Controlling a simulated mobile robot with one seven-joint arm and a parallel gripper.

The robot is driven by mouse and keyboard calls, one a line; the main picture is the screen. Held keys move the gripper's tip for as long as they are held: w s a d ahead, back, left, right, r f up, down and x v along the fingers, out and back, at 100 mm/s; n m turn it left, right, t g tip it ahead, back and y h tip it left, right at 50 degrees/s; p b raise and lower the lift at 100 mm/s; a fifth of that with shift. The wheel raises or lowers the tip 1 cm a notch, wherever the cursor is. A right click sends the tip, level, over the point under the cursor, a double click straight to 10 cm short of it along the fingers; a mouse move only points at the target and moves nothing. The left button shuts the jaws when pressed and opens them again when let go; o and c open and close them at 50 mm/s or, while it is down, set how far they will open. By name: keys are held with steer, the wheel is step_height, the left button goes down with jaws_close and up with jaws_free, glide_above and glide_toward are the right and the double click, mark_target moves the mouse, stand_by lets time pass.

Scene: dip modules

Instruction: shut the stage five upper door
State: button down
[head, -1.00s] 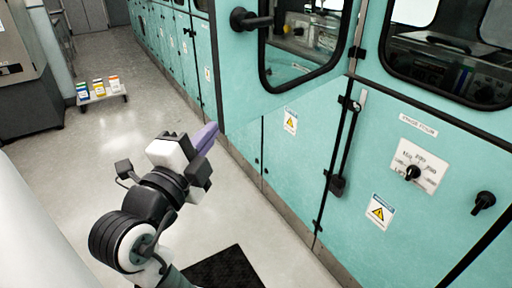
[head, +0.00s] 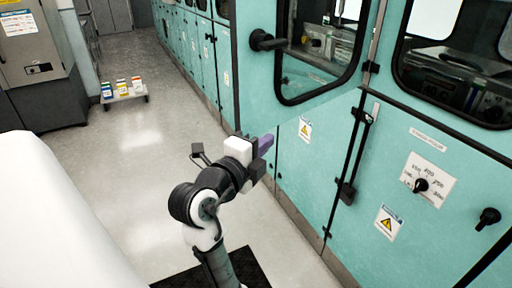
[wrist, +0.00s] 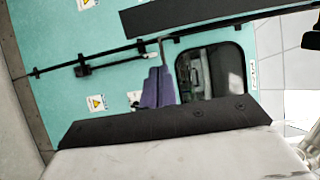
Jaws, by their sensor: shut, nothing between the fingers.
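An upper teal door (head: 307,106) with a dark-framed window stands swung out from the cabinet row in the head view. Its black handle (head: 265,41) is near its free left edge. I cannot read a stage number on it. My gripper (head: 267,144) has purple fingers and is shut and empty. In the head view it appears just below the door's lower left corner; I cannot tell whether it touches the door. The shut fingers also show in the wrist view (wrist: 158,88), in front of teal panels and a dark window.
Lower teal panels with warning labels (head: 387,222) and a black latch bar (head: 347,191) line the right. A knob plate (head: 428,178) is further right. A low trolley (head: 124,98) with small boxes stands far left. The grey floor (head: 130,185) left of my arm is clear.

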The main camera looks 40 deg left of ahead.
steer(key=shift+a+p, duration=0.35)
steer(key=shift+a, duration=1.05)
